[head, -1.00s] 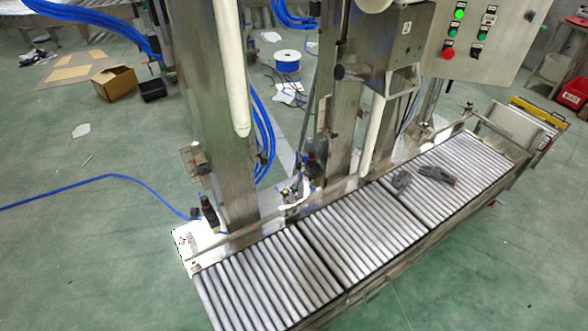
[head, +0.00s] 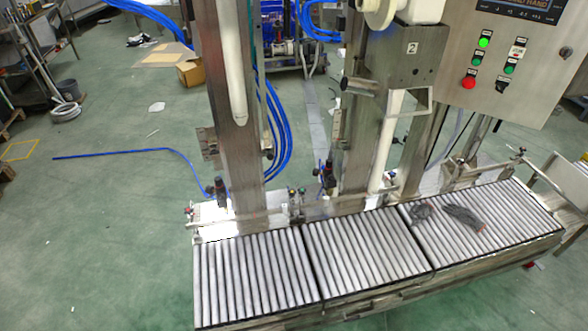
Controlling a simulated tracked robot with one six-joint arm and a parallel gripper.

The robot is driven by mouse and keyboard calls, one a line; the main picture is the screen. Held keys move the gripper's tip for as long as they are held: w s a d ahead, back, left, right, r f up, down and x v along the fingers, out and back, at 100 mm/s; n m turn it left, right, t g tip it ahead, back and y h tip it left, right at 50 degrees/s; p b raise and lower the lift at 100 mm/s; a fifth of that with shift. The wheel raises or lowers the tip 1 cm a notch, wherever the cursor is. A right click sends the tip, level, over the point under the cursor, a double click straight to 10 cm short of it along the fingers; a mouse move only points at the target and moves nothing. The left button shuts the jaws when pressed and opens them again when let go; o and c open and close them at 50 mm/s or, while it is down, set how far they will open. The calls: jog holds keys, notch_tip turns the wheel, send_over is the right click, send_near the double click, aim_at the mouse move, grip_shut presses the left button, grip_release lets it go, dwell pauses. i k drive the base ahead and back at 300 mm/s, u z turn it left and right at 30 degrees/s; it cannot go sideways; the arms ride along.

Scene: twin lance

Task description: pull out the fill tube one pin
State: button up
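Two white fill tubes hang on steel columns behind a roller conveyor. The left fill tube (head: 237,80) is long and ends in a narrowed tip well above the rollers. The right fill tube (head: 388,140) comes down below a steel housing marked "2" (head: 412,65). No "1" marking is readable, so I cannot confirm which tube is tube one. I cannot make out a pin on the left tube; its upper end is cut off by the top of the picture. My gripper is not in view.
The roller conveyor (head: 365,247) crosses the front, with dark gloves (head: 460,216) on its right section. A control box (head: 510,60) stands upper right. Blue hoses (head: 280,130) hang behind the left column. A blue hose (head: 110,155) lies on open green floor at left.

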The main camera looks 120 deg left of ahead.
aim_at(270, 156)
jog(key=z, duration=0.05)
jog(key=i, duration=0.4)
jog(key=u, duration=4.85)
